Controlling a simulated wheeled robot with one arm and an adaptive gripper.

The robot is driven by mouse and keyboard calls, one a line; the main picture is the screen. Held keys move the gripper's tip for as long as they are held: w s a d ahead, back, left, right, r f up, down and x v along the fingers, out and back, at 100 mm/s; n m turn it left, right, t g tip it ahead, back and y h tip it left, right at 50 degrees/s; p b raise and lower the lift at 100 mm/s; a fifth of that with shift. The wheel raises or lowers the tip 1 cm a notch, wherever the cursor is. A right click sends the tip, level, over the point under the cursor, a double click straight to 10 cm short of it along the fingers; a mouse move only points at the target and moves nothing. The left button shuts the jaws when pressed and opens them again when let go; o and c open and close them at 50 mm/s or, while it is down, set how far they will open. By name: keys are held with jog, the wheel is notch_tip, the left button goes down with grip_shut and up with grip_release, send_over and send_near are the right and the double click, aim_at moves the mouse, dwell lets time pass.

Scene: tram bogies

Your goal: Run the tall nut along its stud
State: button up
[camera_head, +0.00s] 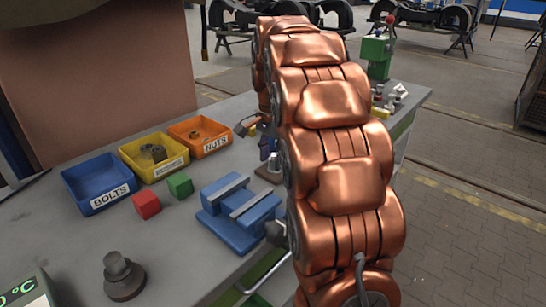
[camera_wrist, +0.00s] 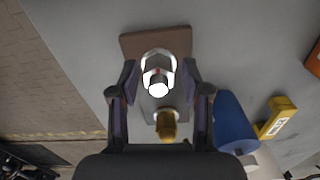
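In the wrist view a bright silver-white piece (camera_wrist: 158,70), which looks like the tall nut, stands over a brown plate (camera_wrist: 142,44). Glare hides its faces, and I cannot make out a separate stud. My gripper (camera_wrist: 159,78) has its two dark fingers apart, one on each side of this piece, with a visible gap on both sides. A brass-yellow part (camera_wrist: 166,126) lies below it in the picture, between the fingers. In the head view my copper arm covers the gripper and most of this spot.
A blue cylinder (camera_wrist: 235,122) and a yellow labelled block (camera_wrist: 278,117) are right of the fingers. On the bench are a blue BOLTS bin (camera_head: 98,183), a yellow bin (camera_head: 153,157), an orange NUTS bin (camera_head: 200,137), red (camera_head: 146,205) and green (camera_head: 180,186) cubes and a blue vise (camera_head: 238,213).

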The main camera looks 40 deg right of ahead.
aim_at(273, 159)
jog(key=shift+o, duration=0.3)
jog(key=shift+r, duration=3.7)
